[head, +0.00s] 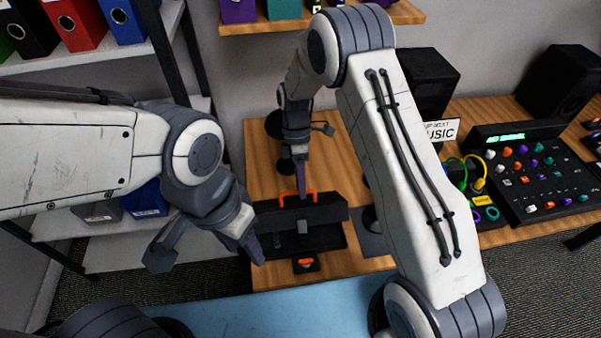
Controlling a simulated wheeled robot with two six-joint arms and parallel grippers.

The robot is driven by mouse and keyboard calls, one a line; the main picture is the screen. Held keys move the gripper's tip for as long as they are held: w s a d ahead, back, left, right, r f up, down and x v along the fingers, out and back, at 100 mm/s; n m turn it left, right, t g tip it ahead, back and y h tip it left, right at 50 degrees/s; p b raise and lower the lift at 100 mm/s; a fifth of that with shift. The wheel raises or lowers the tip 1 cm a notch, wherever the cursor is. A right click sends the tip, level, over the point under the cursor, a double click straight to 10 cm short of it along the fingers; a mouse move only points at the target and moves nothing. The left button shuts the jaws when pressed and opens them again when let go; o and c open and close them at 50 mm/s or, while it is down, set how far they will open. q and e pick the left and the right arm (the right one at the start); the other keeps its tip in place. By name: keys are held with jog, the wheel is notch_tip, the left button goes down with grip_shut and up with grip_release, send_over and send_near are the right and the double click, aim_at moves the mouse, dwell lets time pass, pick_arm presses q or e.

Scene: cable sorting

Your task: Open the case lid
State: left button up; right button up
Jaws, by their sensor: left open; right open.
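The black case (330,213) lies on the wooden table, below the middle of the head view. It has an orange handle (283,201) at its top edge and an orange latch (305,265) at its front. Its upper panel stands above a darker, tray-like front part; I cannot tell how far the lid is raised. My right gripper (302,188) is open and points down at the orange handle, its fingertips overlapping it; contact is unclear. My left gripper (250,250) is open and empty, beside the front left corner of the case.
A black mixer (545,178) with colored knobs and a box of colored cables (484,213) stand at the right. Black speakers (425,75) are at the back. A shelf with binders (75,25) is at the left. Bare table (350,262) shows at the front.

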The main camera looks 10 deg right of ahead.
jog(key=b+v, duration=0.1)
jog(key=v, duration=0.8)
jog(key=shift+r, duration=0.35)
jog(key=shift+w, duration=0.15)
jog(key=shift+c, duration=0.3)
